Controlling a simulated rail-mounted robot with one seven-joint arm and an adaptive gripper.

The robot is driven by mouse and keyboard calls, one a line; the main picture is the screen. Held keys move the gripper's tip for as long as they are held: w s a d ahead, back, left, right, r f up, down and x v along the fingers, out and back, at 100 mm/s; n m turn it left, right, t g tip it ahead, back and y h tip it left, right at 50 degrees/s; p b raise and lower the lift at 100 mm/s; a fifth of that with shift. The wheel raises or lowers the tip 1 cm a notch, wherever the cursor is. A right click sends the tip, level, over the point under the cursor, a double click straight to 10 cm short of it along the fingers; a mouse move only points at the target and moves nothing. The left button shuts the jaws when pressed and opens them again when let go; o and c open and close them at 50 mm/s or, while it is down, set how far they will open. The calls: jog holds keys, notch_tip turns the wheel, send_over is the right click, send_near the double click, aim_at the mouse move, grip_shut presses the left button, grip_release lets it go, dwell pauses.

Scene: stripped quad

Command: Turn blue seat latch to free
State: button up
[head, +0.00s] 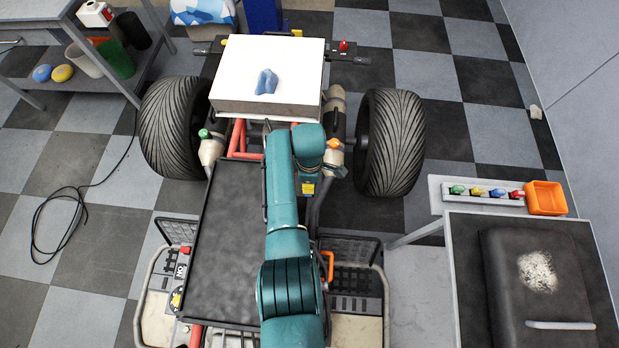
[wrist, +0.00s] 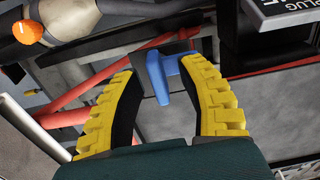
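The blue seat latch (wrist: 158,78) is a small T-shaped lever in the wrist view, with its stem towards the camera. My gripper (wrist: 160,72) is open, its two yellow ribbed fingers on either side of the latch. The latch lies between the fingertips, closer to the right finger; I cannot tell whether it touches that finger. In the head view my teal arm reaches over the quad's frame behind the long dark panel (head: 222,245), and I cannot make out the latch there.
Red frame tubes (wrist: 95,105) and an orange cap (wrist: 27,32) lie left of the fingers in the wrist view. In the head view a white-topped box (head: 240,75) stands beyond my arm, between two big tyres (head: 390,142). A side table (head: 455,270) stands at right.

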notch_tip(320, 180, up, 12)
dwell(0.6)
